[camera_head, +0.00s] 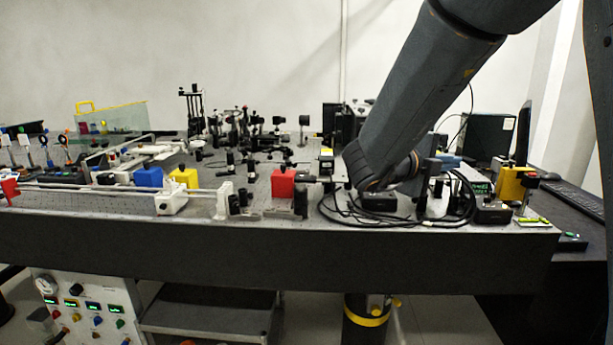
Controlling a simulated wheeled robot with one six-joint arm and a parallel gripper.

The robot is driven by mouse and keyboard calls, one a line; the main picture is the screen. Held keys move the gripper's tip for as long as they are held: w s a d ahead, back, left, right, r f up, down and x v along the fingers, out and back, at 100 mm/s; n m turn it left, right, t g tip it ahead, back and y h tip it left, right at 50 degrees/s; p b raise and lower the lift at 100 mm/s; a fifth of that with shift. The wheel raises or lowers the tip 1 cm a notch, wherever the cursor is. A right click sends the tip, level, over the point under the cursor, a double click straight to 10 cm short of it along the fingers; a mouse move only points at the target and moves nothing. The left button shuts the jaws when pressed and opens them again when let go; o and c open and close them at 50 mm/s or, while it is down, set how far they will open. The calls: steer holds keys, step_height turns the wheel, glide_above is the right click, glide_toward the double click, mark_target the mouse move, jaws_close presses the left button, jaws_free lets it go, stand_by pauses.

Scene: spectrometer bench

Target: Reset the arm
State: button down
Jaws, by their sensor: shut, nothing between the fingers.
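My arm (425,95) reaches down from the top right to a dark joint (370,168) over the right half of the optical bench (250,245). I cannot make out my gripper's fingers; the end of the arm is hidden behind its own links or lost among the dark parts on the bench.
Near the bench's front stand a red block (283,185), a blue block (149,177), a yellow block (186,178) and a long rail (120,188). Black cables (345,210) loop below my arm. Optical mounts crowd the back. A yellow-and-black device (511,184) stands at the right.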

steer(key=w+a+f+n+t+y+p, duration=0.1)
steer(key=a+f+n+t+y+p, duration=0.1)
steer(key=a+f+n+y, duration=1.2)
steer(key=s+a+f+n+g, duration=0.1)
steer(key=s+f+n+g, duration=0.1)
steer(key=s+n, duration=0.35)
steer(key=s+a+f+n+g, duration=0.1)
steer(key=s+f+n+g, duration=0.15)
steer(key=s+n, duration=0.35)
steer(key=s+d+f+n+g, duration=0.1)
steer(key=s+n+g, duration=0.1)
steer(key=s, duration=0.6)
steer(key=s+d+f+n+g+p, duration=0.1)
steer(key=s+g, duration=0.3)
steer(key=s, duration=0.4)
steer(key=shift+d+f+n+p, duration=0.15)
steer(key=shift+d+n+p, duration=0.15)
steer(key=shift+d+n, duration=0.35)
steer(key=shift+d, duration=0.1)
